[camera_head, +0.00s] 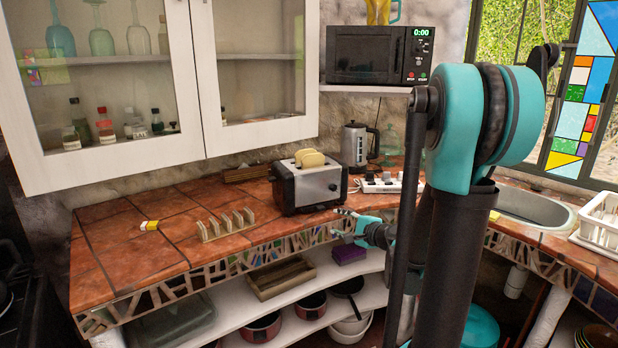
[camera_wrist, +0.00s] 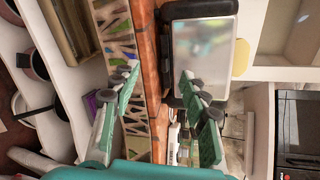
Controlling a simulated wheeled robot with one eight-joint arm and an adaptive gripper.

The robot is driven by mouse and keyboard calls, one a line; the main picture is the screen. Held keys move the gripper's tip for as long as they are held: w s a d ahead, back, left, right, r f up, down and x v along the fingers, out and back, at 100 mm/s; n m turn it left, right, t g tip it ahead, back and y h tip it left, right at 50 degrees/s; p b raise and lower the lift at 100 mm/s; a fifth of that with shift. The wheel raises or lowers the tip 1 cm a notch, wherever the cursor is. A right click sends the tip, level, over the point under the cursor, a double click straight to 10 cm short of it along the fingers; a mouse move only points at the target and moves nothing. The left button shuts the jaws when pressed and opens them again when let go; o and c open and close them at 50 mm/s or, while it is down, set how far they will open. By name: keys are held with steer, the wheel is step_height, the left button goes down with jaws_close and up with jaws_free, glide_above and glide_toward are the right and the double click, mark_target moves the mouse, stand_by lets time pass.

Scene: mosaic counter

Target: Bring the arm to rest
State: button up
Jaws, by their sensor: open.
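My gripper (camera_head: 350,226) is near the front edge of the counter, in front of and a little right of the toaster. In the wrist view my gripper (camera_wrist: 158,82) has its two green fingers spread wide apart with nothing between them. Past the fingers lie the tiled counter edge and the shiny side of the toaster (camera_wrist: 203,60). My arm stands large in the right half of the head view and hides part of the counter.
The toaster (camera_head: 308,187) holds bread slices. A wooden rack (camera_head: 228,226) stands left of it; a power strip (camera_head: 386,185) and kettle (camera_head: 354,147) are behind. A shelf (camera_head: 240,322) with pots runs below the counter. A cabinet (camera_head: 250,140) hangs above. The left counter is mostly clear.

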steer(key=s+a+f+n+g+h, duration=0.1)
steer(key=s+f+n+g+h, duration=0.15)
steer(key=s+f+n, duration=0.35)
steer(key=s+a+f+n+g+h, duration=0.1)
steer(key=s+f+n+g, duration=0.25)
steer(key=s, duration=0.55)
steer(key=s+d+f+n+g+h, duration=0.2)
steer(key=s+d+n, duration=0.4)
steer(key=s, duration=0.4)
steer(key=shift+d+f+g+h, duration=0.3)
steer(key=shift+d+f+h, duration=0.55)
steer(key=shift+h, duration=0.3)
